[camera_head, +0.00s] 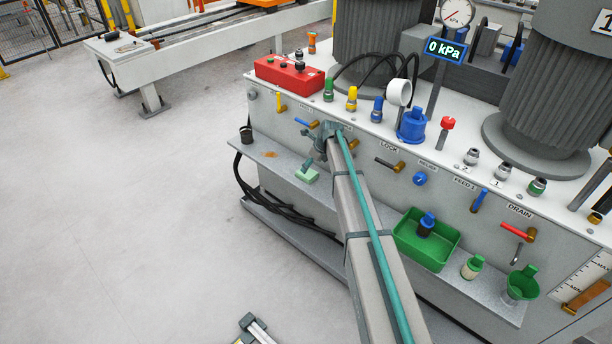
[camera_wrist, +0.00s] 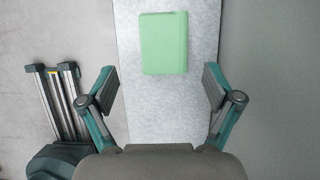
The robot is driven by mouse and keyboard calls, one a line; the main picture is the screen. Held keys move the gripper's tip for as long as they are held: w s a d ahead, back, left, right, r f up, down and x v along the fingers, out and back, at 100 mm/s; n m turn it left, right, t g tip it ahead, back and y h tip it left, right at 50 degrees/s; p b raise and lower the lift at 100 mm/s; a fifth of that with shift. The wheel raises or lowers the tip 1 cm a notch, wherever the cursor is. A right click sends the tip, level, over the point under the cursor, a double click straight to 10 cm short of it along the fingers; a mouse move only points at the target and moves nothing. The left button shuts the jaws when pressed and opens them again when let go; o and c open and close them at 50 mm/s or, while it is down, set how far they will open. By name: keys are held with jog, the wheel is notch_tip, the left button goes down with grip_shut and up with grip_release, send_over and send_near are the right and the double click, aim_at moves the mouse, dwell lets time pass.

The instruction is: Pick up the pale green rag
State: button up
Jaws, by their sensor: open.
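The pale green rag (camera_head: 307,175) lies flat on the grey shelf along the front of the machine, near its left end. In the wrist view the rag (camera_wrist: 164,43) is a folded rectangle, ahead of my gripper and between the lines of its two fingers. My gripper (camera_wrist: 160,88) is open and empty, with its fingers spread apart. In the head view my gripper (camera_head: 321,150) is partly hidden by my own arm and sits above the shelf, close to the rag.
Valve handles and labels line the panel above. Black hoses (camera_head: 262,190) hang below the shelf.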

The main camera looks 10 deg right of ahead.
aim_at(306, 175)
jog(key=shift+x, duration=3.5)
jog(key=shift+w, duration=0.1)
jog(key=shift+c, duration=0.2)
jog(key=c, duration=1.1)
